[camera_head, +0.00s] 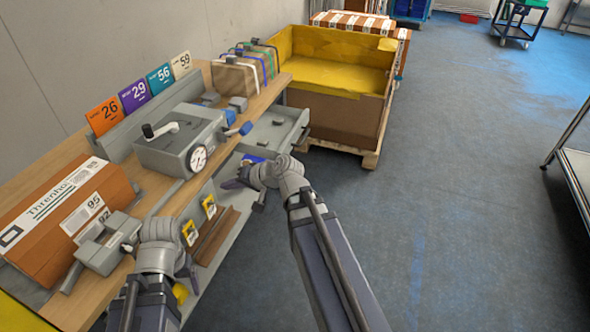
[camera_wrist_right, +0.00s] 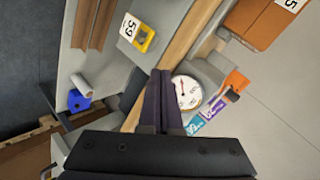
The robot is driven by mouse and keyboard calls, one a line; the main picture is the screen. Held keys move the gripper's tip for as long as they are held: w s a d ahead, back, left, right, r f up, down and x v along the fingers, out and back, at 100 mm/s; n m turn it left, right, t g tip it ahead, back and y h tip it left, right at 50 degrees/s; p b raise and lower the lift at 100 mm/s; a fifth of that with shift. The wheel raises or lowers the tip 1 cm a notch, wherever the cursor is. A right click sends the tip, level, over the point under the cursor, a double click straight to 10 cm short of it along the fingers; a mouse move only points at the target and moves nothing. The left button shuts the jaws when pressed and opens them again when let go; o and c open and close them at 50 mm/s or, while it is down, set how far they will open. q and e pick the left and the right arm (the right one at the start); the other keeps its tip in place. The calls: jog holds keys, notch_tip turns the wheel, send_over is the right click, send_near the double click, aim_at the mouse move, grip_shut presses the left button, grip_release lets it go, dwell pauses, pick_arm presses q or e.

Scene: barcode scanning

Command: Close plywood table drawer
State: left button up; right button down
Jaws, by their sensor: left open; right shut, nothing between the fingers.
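The plywood table (camera_head: 75,313) stands along the left wall. Grey drawers stick out from its front side: a far one (camera_head: 290,127) that is pulled out, and a nearer open one (camera_head: 226,228) holding brown strips and yellow-edged cards. The open drawer also shows in the right wrist view (camera_wrist_right: 90,60). My right gripper (camera_head: 238,181) is shut and empty, over the drawers, in front of the table edge; its dark fingers show together in the wrist view (camera_wrist_right: 161,98). My left gripper (camera_head: 183,262) is at the table's near front edge, open, with its fingers partly hidden.
A grey box with a dial gauge (camera_head: 180,142) and a brown carton (camera_head: 62,230) stand on the tabletop. A yellow-lined crate (camera_head: 330,75) on a pallet stands beyond the drawers. Blue floor (camera_head: 460,180) to the right is free.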

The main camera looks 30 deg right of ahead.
jog(key=w+d+f+m+t+h+b, duration=0.1)
jog(key=d+f+m+t+h+b, duration=0.3)
jog(key=d+b, duration=0.45)
jog(key=d+f+m+t+h+b, duration=0.25)
jog(key=d+m+b, duration=0.25)
jog(key=d, duration=0.7)
jog(key=w+d+f+m+t+h+b, duration=0.1)
jog(key=d+f+m+t+h+b, duration=0.25)
jog(key=d+b, duration=0.5)
jog(key=y+p, duration=0.1)
jog(key=y, duration=0.1)
send_near(290, 146)
jog(key=w+d, duration=0.3)
jog(key=shift+w+a+r+m+g, duration=0.15)
jog(key=shift+w+a+r+m, duration=0.1)
jog(key=shift+w+a, duration=0.3)
jog(key=shift+w+a+r+m+g, duration=0.1)
jog(key=shift+w+a+m+g, duration=0.1)
jog(key=shift+w+a, duration=0.35)
pick_arm(q)
notch_tip(290, 146, down, 23)
pick_arm(e)
jog(key=shift+w+a+h, duration=0.25)
jog(key=shift+a+h, duration=0.05)
jog(key=shift+a, duration=0.1)
pick_arm(q)
jog(key=shift+f, duration=0.1)
